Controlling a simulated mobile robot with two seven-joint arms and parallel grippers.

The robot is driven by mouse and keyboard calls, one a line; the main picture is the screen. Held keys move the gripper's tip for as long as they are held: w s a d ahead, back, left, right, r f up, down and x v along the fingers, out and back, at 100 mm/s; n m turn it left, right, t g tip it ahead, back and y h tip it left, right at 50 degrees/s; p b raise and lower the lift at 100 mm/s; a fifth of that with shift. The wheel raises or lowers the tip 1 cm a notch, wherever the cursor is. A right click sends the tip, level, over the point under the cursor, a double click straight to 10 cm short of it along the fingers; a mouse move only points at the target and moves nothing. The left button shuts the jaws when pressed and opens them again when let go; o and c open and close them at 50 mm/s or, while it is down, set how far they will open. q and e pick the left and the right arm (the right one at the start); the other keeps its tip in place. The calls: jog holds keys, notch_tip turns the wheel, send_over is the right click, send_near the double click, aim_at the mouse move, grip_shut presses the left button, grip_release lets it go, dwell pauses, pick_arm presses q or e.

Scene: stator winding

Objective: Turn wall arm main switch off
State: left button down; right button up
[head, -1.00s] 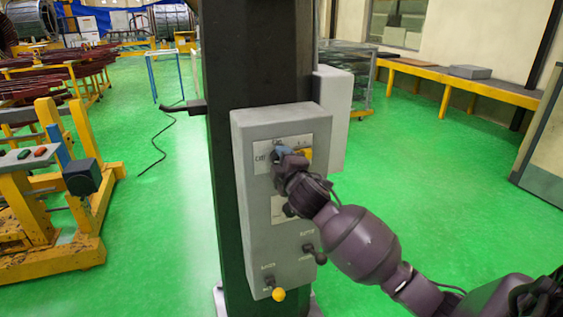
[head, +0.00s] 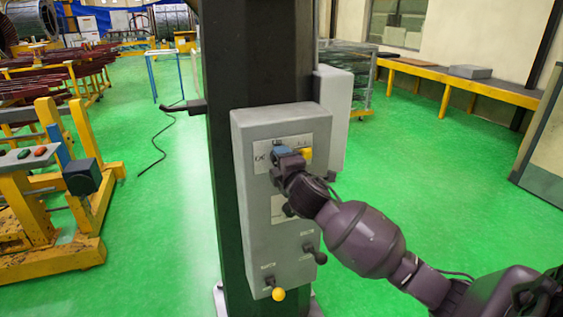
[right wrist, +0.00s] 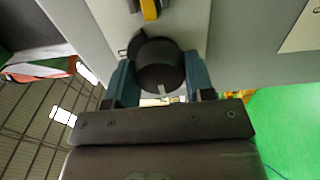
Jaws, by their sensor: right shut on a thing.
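The grey control box (head: 256,235) is mounted on a dark column in the head view. My right gripper (head: 284,153) is at the upper label plate of the box. In the right wrist view, my right gripper (right wrist: 160,78) has its blue-grey fingers on either side of a round black knob (right wrist: 160,64), shut on it. The knob has a small light mark on its lower edge. In the head view the gripper hides the knob. A yellow part (head: 306,153) shows just right of the gripper, and a yellow handle (right wrist: 150,9) shows beyond the knob. My left gripper is out of view.
A dark bar (head: 185,107) sticks out left of the column (head: 262,60). Yellow machine frames (head: 60,235) stand at left. Green floor is open at right.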

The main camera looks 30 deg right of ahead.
jog(key=o, duration=0.9)
jog(key=shift+s, duration=0.1)
jog(key=b+v, duration=0.1)
jog(key=v, duration=0.9)
jog(key=shift+s, duration=0.35)
